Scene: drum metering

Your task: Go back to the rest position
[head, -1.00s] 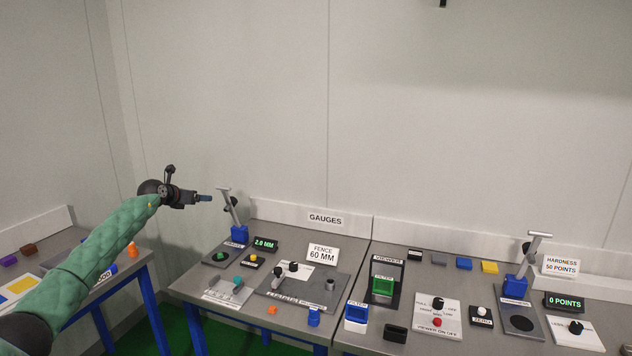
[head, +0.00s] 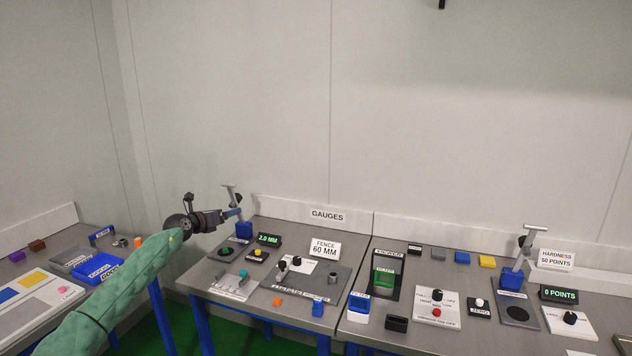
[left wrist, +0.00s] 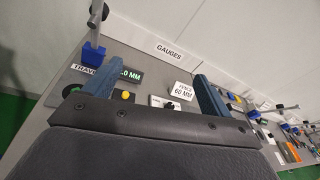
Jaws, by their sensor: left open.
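My left gripper (head: 236,213) is raised above the left end of the gauges table (head: 205,283), in front of the left gauge stand (head: 243,229) with its blue base and grey lever. In the left wrist view its two blue fingers (left wrist: 155,85) are spread wide with nothing between them. Past the fingers, that view shows the gauges sign (left wrist: 171,52) and the fence sign (left wrist: 182,91). The left gripper appears empty and clear of the tabletop. My right gripper is in neither view.
A side table on the left holds a blue tray (head: 97,268) and a white board with coloured squares (head: 35,300). Air above the tables is free.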

